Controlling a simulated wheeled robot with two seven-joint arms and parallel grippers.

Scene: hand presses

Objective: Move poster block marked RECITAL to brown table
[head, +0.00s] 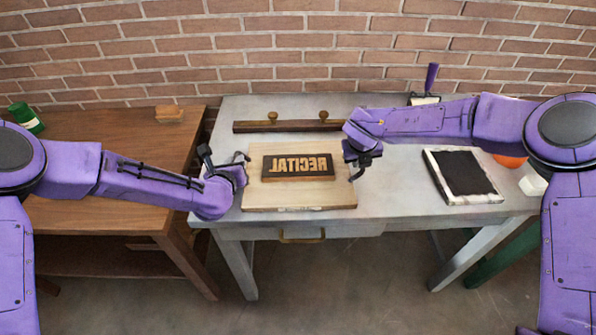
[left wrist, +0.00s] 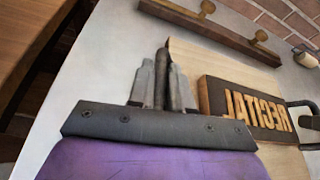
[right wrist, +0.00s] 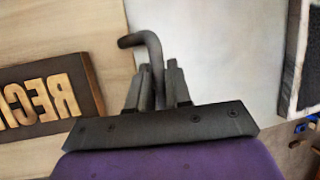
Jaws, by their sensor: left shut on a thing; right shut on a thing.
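The poster block (head: 258,196) is a pale wooden board with a dark plate bearing raised, mirrored RECITAL letters. It is level at the front left of the grey table (head: 400,205); I cannot tell whether it touches the top. My left gripper (head: 243,163) is shut on its left dark handle, and my right gripper (head: 354,170) on its right handle. In the left wrist view the left fingers (left wrist: 163,85) close around a dark bar. In the right wrist view the right fingers (right wrist: 155,88) close around a hooked bar. The brown table (head: 95,168) stands to the left.
A wooden bar with two brass knobs (head: 300,125) lies behind the block. A framed black pad (head: 460,178), an orange object (head: 510,161) and a white block (head: 533,185) are at right.

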